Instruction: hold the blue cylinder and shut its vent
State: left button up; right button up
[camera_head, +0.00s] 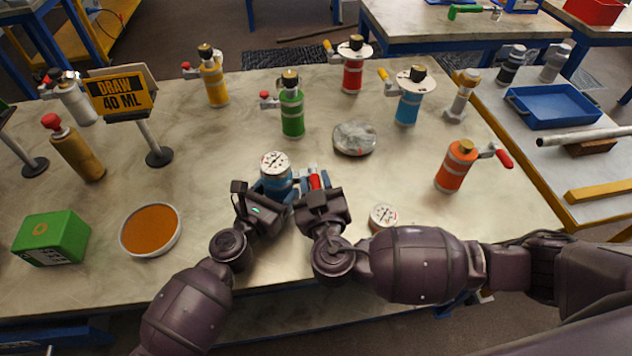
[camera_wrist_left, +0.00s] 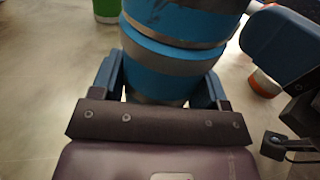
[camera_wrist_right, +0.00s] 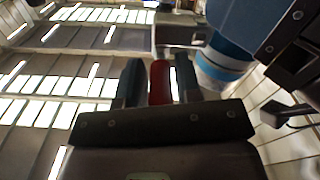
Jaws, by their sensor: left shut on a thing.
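The blue cylinder (camera_head: 276,182), with a white dial on top, stands at the table's middle front. My left gripper (camera_head: 281,192) is shut on its body; in the left wrist view the blue and grey-banded body (camera_wrist_left: 170,65) sits between the fingers. A red vent handle (camera_head: 315,182) sticks out at its right side. My right gripper (camera_head: 318,190) has its fingers on either side of this handle, which shows between them in the right wrist view (camera_wrist_right: 160,82). Whether the fingers press on it I cannot tell. The vent's inner state is hidden.
Another blue cylinder (camera_head: 407,108) with a yellow handle stands at the back right. An orange cylinder (camera_head: 455,168) stands right, a green one (camera_head: 291,115) behind. A grey stone (camera_head: 354,139), an orange-filled dish (camera_head: 150,230) and a green box (camera_head: 51,238) lie around.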

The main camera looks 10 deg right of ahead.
grip_shut()
jog(key=shift+a, duration=0.2)
jog(key=shift+s+a+n+y, duration=0.1)
jog(key=shift+a+n+y, duration=0.2)
jog(key=shift+y, duration=0.5)
jog(key=shift+d, duration=0.15)
jog(key=shift+d+n+y, duration=0.6)
jog(key=shift+n+y, duration=0.2)
jog(key=shift+y, duration=0.3)
jog(key=shift+w+d+n+g+y, duration=0.2)
jog(key=shift+d+n+g+y, duration=0.15)
jog(key=shift+n+g+y, duration=0.45)
jog(key=shift+w+d+n+g+y, duration=0.2)
jog(key=shift+d+n+g+y, duration=0.15)
jog(key=shift+n+y, duration=0.9)
jog(key=shift+w+d+n+g+y, duration=0.25)
jog(key=shift+n+g+y, duration=0.35)
jog(key=shift+y, duration=0.85)
jog(key=shift+d, duration=0.1)
